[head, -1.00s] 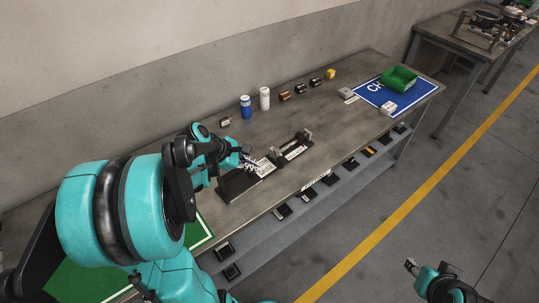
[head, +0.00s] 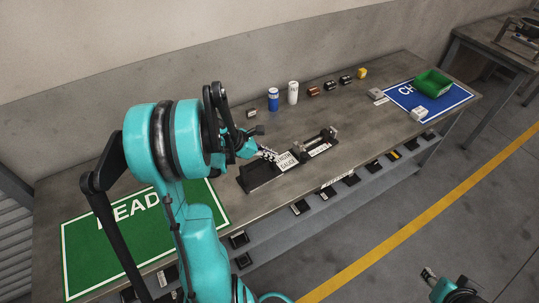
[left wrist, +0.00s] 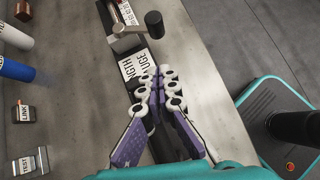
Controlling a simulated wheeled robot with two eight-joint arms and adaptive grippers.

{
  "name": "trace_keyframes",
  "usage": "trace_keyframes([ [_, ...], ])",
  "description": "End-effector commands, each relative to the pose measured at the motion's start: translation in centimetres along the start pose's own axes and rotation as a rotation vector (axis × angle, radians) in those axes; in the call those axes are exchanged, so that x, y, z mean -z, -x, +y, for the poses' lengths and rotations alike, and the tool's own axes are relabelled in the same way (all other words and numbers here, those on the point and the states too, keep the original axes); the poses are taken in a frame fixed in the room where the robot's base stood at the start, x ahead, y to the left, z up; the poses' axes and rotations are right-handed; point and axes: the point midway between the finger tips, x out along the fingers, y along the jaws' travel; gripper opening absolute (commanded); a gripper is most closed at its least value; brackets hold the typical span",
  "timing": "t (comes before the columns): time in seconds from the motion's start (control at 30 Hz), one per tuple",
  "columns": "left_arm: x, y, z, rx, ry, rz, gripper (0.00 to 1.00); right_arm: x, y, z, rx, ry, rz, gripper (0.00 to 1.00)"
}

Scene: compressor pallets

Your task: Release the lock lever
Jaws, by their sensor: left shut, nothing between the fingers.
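The length gauge (head: 263,178) is a dark fixture with a white label, lying on the table in the head view. In the left wrist view its label (left wrist: 134,68) is partly covered by my fingers. The lock lever (left wrist: 153,24) shows there as a grey arm with a black knob, across the gauge near the top. My left gripper (left wrist: 161,76) is shut and empty, short of the lever and apart from it in the picture. In the head view my left gripper (head: 264,152) is over the gauge's near end. My right gripper (head: 428,273) is at the lower right, too small to read.
A blue can (head: 273,99) and a white can (head: 293,93) stand behind the gauge, with several small blocks beside them. A green bin (head: 433,82) sits on a blue mat (head: 401,97). A green mat (head: 145,240) covers the table's left end.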

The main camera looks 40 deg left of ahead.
Motion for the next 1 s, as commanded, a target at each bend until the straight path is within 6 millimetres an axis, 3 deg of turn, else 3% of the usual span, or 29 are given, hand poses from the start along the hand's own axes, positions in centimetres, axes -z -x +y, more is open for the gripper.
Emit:
trace_keyframes([
  [0.03, 0.2, -1.6, -0.1, 0.003, -0.004, 0.0, 0.0, -0.5, -0.6, 0.0, 0.0, 0.0, 0.0, 0.4],
  [0.2, 0.2, -5.2, -0.1, 0.002, -0.004, 0.001, 0.0, -1.2, -1.6, 0.0, 0.0, 0.0, 0.0, 0.4],
  [0.27, 0.2, -6.3, -0.1, 0.002, -0.003, 0.001, 0.0, -1.4, -1.9, 0.0, 0.0, 0.0, 0.0, 0.4],
  [0.4, -1.6, -7.5, -0.1, 0.002, -0.004, 0.001, 0.0, -1.6, -2.2, 0.0, 0.0, 0.0, 0.0, 0.4],
  [0.63, -2.8, -8.5, 0.0, 0.0, -0.002, 0.001, 0.0, -1.7, -2.4, 0.0, 0.0, 0.0, 0.0, 0.4],
  [1.0, -2.8, -8.5, 0.0, -0.001, 0.0, 0.001, 0.0, -1.7, -2.4, 0.0, 0.0, 0.0, 0.0, 0.4],
])
